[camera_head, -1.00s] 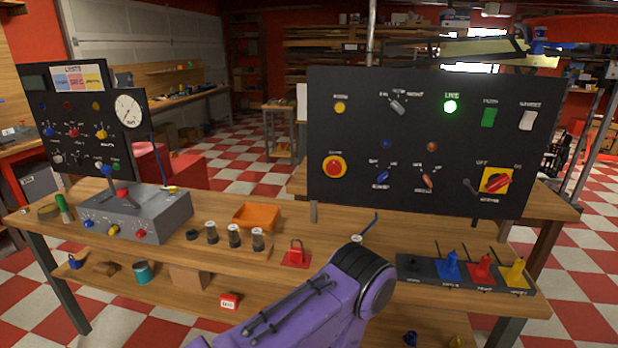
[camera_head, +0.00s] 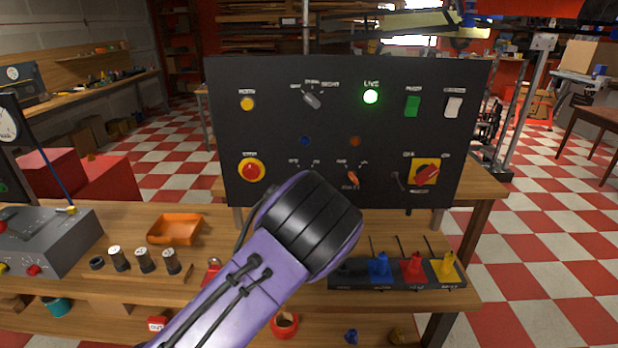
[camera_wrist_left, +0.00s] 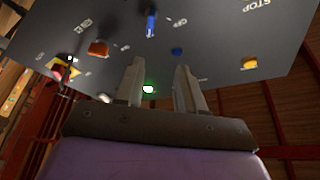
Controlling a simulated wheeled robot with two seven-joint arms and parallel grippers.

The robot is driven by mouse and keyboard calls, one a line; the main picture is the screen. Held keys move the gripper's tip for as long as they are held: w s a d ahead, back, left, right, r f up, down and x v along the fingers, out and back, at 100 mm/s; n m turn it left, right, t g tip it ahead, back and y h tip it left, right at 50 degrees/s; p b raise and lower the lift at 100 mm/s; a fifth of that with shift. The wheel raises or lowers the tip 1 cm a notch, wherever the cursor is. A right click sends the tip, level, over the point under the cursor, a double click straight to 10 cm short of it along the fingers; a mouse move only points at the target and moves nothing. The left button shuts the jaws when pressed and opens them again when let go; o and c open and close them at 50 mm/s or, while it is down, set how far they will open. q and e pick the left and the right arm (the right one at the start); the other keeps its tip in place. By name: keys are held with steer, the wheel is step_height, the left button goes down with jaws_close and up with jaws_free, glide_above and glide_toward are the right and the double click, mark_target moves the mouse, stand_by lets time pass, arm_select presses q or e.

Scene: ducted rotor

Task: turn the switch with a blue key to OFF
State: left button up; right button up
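The switch with the blue key (camera_wrist_left: 151,24) shows at the top of the left wrist view, on the dark panel (camera_head: 225,110). In that tilted view its handle stands roughly upright. My arm hides the key in the head view, where only the small labels above it show. My left gripper (camera_wrist_left: 159,65) is open and empty, its two fingers apart and pointing at the panel. The key lies beyond the fingertips, and nothing is between them. The gripper is hidden behind my purple arm in the head view. My right gripper is not in view.
Near the key are an orange key (camera_head: 352,178), a blue lamp (camera_head: 305,141), a red stop button (camera_head: 251,170) and a red-yellow rotary switch (camera_head: 425,172). A lit green lamp (camera_head: 371,97) is above. A rack of coloured tags (camera_head: 412,268) stands on the bench in front.

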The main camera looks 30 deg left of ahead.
arm_select(q)
steer(key=w+a, duration=0.3)
steer(key=w, duration=0.8)
steer(key=shift+a+r+b, duration=0.15)
steer(key=shift+a+b, duration=0.15)
steer(key=shift+b, duration=0.05)
steer(key=shift+w, duration=0.1)
jaws_close()
